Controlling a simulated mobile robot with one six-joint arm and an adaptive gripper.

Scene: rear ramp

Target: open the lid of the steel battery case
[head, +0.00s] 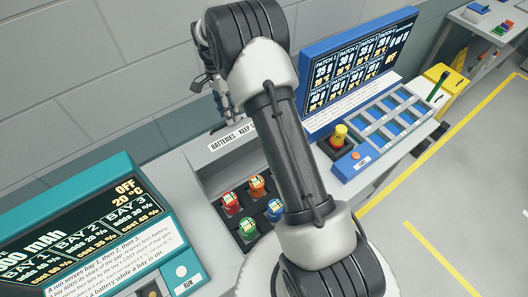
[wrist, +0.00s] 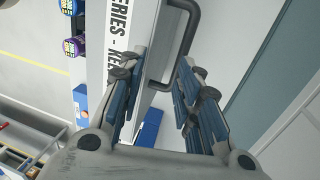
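The steel battery case (head: 205,160) stands open in the middle of the head view, with red, orange, green and blue batteries visible inside. A pale strip lettered "BATTERIES - KEEP S…" (head: 233,137) runs along its far side; it also shows in the wrist view (wrist: 112,50). The lid looks raised there, though my arm hides much of it. A dark bar handle (wrist: 187,40) shows in the wrist view beside the lettering. My gripper (head: 222,106) is above the far side of the case. In the wrist view its fingers (wrist: 160,85) are spread around the handle's near end; contact is unclear.
A teal charging panel (head: 80,225) stands at the left. At the right are a blue display (head: 355,70), a blue-edged tray (head: 385,120) and a yellow-topped cylinder (head: 340,135). A grey block wall (head: 100,80) is behind. Open floor lies at the right.

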